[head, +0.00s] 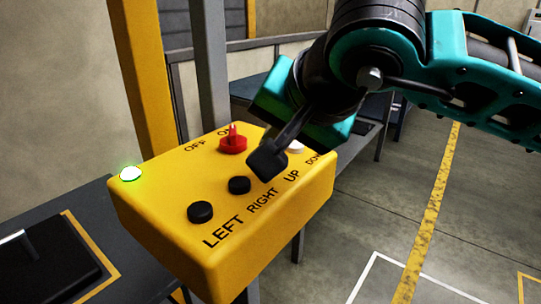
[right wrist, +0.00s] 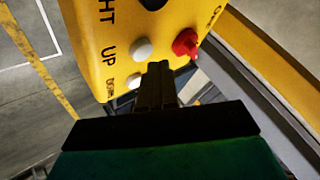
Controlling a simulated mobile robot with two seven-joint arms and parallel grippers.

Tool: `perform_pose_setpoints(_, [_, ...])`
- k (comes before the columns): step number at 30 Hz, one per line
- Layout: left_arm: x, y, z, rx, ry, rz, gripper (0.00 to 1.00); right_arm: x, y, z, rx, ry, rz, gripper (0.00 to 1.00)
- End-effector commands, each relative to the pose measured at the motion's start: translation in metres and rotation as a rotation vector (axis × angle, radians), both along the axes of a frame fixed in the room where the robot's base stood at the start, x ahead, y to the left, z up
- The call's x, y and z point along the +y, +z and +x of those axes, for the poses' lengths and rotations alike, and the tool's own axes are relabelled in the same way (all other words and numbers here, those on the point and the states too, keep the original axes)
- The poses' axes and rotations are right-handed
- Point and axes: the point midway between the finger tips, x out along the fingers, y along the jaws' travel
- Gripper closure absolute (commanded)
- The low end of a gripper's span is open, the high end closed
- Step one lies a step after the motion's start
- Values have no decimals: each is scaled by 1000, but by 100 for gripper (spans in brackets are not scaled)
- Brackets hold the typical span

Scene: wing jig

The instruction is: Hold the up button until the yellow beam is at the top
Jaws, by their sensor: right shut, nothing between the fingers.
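The yellow control box (head: 222,240) has black buttons marked LEFT (head: 200,211) and RIGHT (head: 239,185), and a white button (head: 296,148) by DOWN. My right gripper (head: 266,164) is shut and empty, its fingertips over the box where they hide the up button in the head view. In the right wrist view the white up button (right wrist: 141,48) shows, with the fingertips (right wrist: 158,68) just beside it; I cannot tell whether they touch it. The down button (right wrist: 163,82) is partly behind the fingers. No yellow beam is clearly identifiable. My left gripper is out of view.
A yellow post (head: 145,90) rises behind the box. A dark table (head: 75,212) stands at left. The floor at right is open.

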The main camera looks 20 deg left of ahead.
Motion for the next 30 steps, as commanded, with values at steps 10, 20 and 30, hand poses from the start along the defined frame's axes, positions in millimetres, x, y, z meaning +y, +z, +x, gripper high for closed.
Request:
perform_pose_setpoints(10, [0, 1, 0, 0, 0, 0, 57, 0, 3, 0, 1, 1, 0, 100])
perform_pose_setpoints(20, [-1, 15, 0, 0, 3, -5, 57, 0, 27, 0, -2, 0, 2, 100])
perform_pose_setpoints(30, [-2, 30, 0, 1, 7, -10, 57, 0, 54, 0, 1, -1, 1, 100])
